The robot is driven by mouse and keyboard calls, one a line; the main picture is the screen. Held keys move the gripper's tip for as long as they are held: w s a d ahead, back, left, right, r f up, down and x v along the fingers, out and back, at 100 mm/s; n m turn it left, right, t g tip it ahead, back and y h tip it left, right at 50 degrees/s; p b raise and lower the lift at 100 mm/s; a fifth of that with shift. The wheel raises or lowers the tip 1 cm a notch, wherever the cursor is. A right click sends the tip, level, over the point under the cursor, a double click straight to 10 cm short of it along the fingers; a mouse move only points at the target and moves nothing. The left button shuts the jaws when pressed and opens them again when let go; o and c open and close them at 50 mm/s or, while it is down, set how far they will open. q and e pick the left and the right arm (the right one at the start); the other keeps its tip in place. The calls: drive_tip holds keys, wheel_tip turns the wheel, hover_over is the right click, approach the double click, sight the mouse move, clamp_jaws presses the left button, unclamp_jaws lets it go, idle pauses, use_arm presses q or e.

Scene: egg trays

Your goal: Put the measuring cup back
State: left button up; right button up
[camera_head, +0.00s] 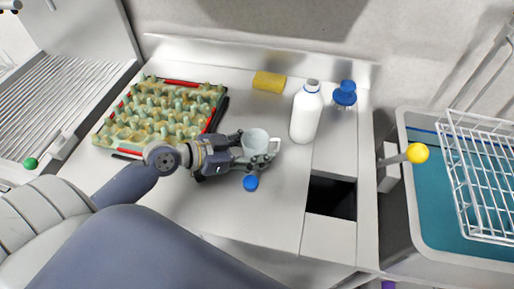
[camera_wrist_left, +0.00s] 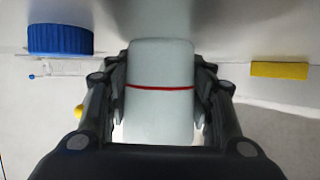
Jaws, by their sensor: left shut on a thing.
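The measuring cup (camera_head: 256,141) is pale and whitish with a handle on its right side, over the middle of the counter in the head view. My left gripper (camera_head: 250,152) is shut on it, with a finger on either side. In the left wrist view the cup (camera_wrist_left: 160,105) shows a red line around it and stands between the two fingers of the left gripper (camera_wrist_left: 160,100). I cannot tell whether the cup touches the counter. My right gripper is not in view.
A blue cap (camera_head: 251,183) lies close in front of the cup. A white bottle (camera_head: 306,115) stands right of it, with a blue object (camera_head: 345,93) beyond. A yellow sponge (camera_head: 269,82) lies behind. An egg tray (camera_head: 104,140) is left. A dark opening (camera_head: 331,198) and a sink (camera_head: 420,215) are right.

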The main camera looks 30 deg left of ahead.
use_arm(q)
drive_tip(key=shift+f, duration=0.1)
drive_tip(key=o, duration=1.2)
drive_tip(key=shift+c, duration=0.2)
drive_tip(key=shift+s+a+r, duration=0.2)
drive_tip(key=shift+s+a, duration=0.1)
drive_tip(key=shift+s, duration=0.05)
drive_tip(key=b+v, duration=0.2)
drive_tip(key=v, duration=0.7)
drive_tip(key=shift+s+a+r, duration=0.15)
drive_tip(key=shift+r, duration=0.05)
drive_tip(key=shift+b+v, duration=0.3)
drive_tip(key=shift+v, duration=0.45)
drive_tip(key=shift+r, duration=0.1)
